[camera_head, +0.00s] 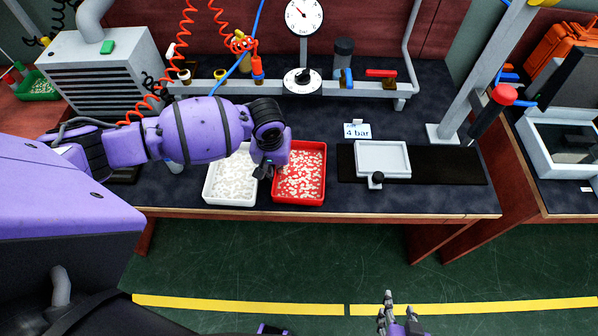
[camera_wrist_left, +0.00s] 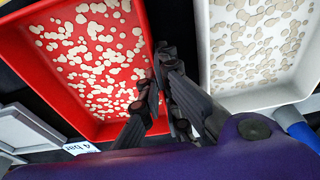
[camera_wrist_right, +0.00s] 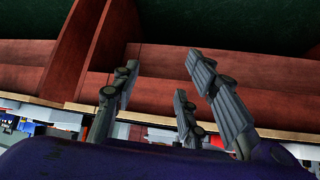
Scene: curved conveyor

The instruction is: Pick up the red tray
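The red tray (camera_head: 324,175) holds pale flat pieces and rests on the dark bench top near its front edge. My left gripper (camera_head: 262,170) is at its left rim. In the left wrist view the red tray (camera_wrist_left: 60,112) lies left of the fingers (camera_wrist_left: 160,82), which straddle its rim and close together on it; the exact contact is partly hidden. My right gripper (camera_head: 387,300) is empty, low in front of the bench. In the right wrist view its fingers (camera_wrist_right: 158,95) stand apart.
A white tray (camera_head: 208,190) of pale pieces stands close left of the red tray. To the right, a grey-white scale (camera_head: 382,158) sits on a black mat (camera_head: 445,165), with a "4 bar" sign (camera_head: 357,131) behind. A pipe rail (camera_head: 330,88) runs along the back.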

